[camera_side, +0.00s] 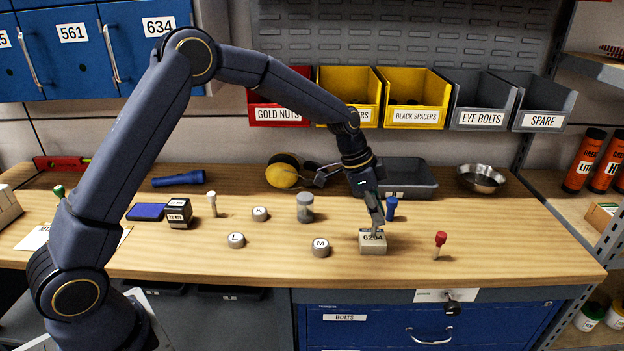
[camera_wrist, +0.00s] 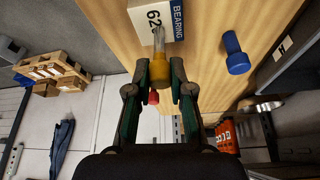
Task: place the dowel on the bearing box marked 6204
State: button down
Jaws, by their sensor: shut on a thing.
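My gripper (camera_side: 376,220) points down just above the bearing box marked 6204 (camera_side: 372,247), near the front of the bench. In the wrist view my gripper (camera_wrist: 158,88) is shut on the dowel (camera_wrist: 160,68), which has a yellow head and a thin metallic shank. The shank points at the box's top, and the box (camera_wrist: 152,12) shows the words "BEARING" and part of its number. I cannot tell whether the shank touches the box. In the side view the fingers mostly hide the dowel.
A blue peg (camera_side: 391,208) stands close behind the box, and a red-headed peg (camera_side: 439,244) stands to its right. A round block marked M (camera_side: 321,248) and a grey jar (camera_side: 305,207) are to the left. The bench's front edge (camera_side: 400,275) is near.

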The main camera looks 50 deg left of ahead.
jog(key=c, duration=1)
grip_release()
jog(key=shift+f, duration=0.1)
jog(key=shift+c, duration=0.2)
jog(key=s+a+r+n+y, duration=0.1)
jog(key=s+a+r, duration=0.1)
jog(key=s+r, duration=0.45)
jog(key=s+a+r+n+y, duration=0.1)
jog(key=s+a+r, duration=0.2)
jog(key=r, duration=0.6)
jog(key=s+a+n+t+y, duration=0.1)
jog(key=s+n, duration=0.3)
jog(key=s, duration=0.7)
jog(key=s+a+n+t, duration=0.1)
jog(key=s+a+n, duration=0.3)
jog(key=s, duration=0.8)
jog(key=shift+s+a+f+n+t+y, duration=0.2)
jog(key=shift+f+n+t+y, duration=0.2)
jog(key=shift+f, duration=0.05)
jog(key=shift+o, duration=0.4)
